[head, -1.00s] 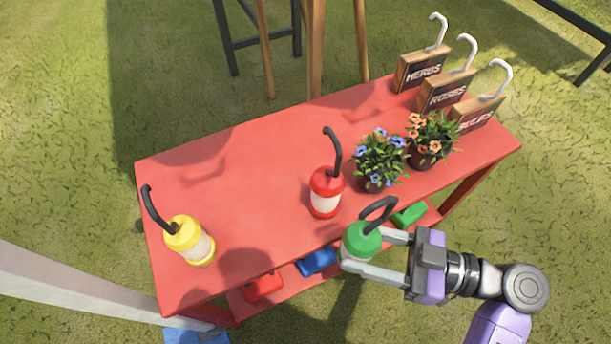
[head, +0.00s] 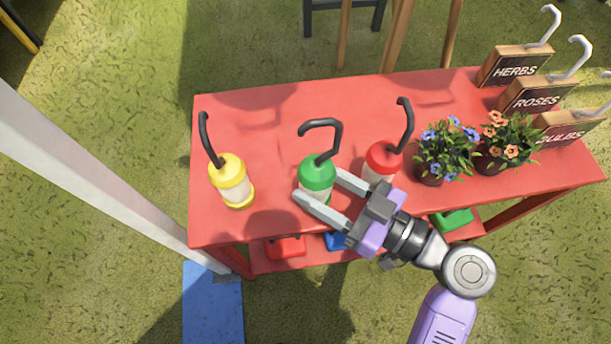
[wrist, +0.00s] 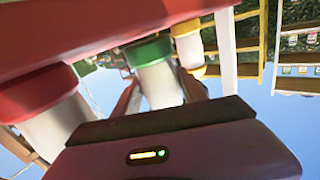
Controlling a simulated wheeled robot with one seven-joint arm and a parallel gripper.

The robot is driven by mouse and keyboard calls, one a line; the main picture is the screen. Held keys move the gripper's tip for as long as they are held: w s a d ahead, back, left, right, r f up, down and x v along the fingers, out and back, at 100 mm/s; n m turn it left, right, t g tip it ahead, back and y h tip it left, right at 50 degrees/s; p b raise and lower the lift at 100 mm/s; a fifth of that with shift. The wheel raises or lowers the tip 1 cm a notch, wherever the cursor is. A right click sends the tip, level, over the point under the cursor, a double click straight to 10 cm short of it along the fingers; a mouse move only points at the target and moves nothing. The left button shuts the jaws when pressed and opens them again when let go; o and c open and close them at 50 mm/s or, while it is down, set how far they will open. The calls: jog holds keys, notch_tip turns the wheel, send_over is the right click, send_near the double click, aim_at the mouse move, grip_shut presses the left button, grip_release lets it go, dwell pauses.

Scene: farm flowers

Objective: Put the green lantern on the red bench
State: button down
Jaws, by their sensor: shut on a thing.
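The green lantern (head: 317,172) has a dark hooked handle and a pale body. My gripper (head: 322,198) is shut on its body, one finger on each side. In the head view the lantern appears over the red bench (head: 270,125), between the yellow and red lanterns. I cannot tell whether its base touches the bench top. In the wrist view the green lantern (wrist: 150,52) is between my fingers, and its base is hidden by my gripper.
A yellow lantern (head: 229,178) stands to the left and a red lantern (head: 382,160) close to the right, beside my gripper. Blue flowers (head: 440,142), orange flowers (head: 505,140) and hooked signs (head: 515,68) fill the right end. A white post (head: 95,175) is at left.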

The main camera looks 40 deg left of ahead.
aim_at(305, 180)
jog(key=a, duration=0.2)
jog(key=shift+s+a+b, duration=0.25)
jog(key=shift+a+b, duration=0.05)
jog(key=shift+a, duration=0.1)
jog(key=shift+f+b, duration=0.35)
jog(key=shift+r, duration=0.1)
jog(key=c, duration=0.6)
grip_release()
jog(key=shift+c, duration=0.2)
jog(key=w+d+p, duration=0.1)
jog(key=d+p, duration=0.1)
jog(key=d, duration=1)
jog(key=shift+w+r+p, duration=0.2)
jog(key=shift+w+p, duration=0.1)
jog(key=shift+p, duration=0.1)
